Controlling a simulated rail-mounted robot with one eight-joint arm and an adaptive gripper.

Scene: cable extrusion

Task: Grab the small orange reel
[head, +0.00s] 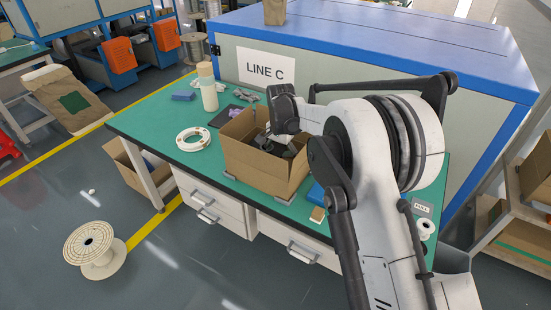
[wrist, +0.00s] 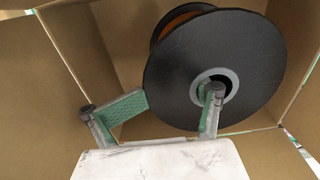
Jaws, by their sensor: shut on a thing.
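The reel (wrist: 225,70) has black flanges, with orange showing on its core behind the near flange in the wrist view. It sits tilted inside an open cardboard box (head: 255,170), whose walls also surround it in the wrist view (wrist: 50,90). My gripper (wrist: 172,98) is shut on the reel. One finger is at the pale hub in the flange's centre; the other, with a green pad, is beside the flange's left edge. In the head view my gripper reaches down into the box, and the reel cannot be made out clearly there.
The box stands on a green-topped workbench (head: 150,118). A white ring-shaped coil (head: 193,138), a pale bottle (head: 208,90) and a blue block (head: 183,95) lie left of it. A large cabinet (head: 400,75) marked LINE C stands behind. A big pale spool (head: 95,250) is on the floor.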

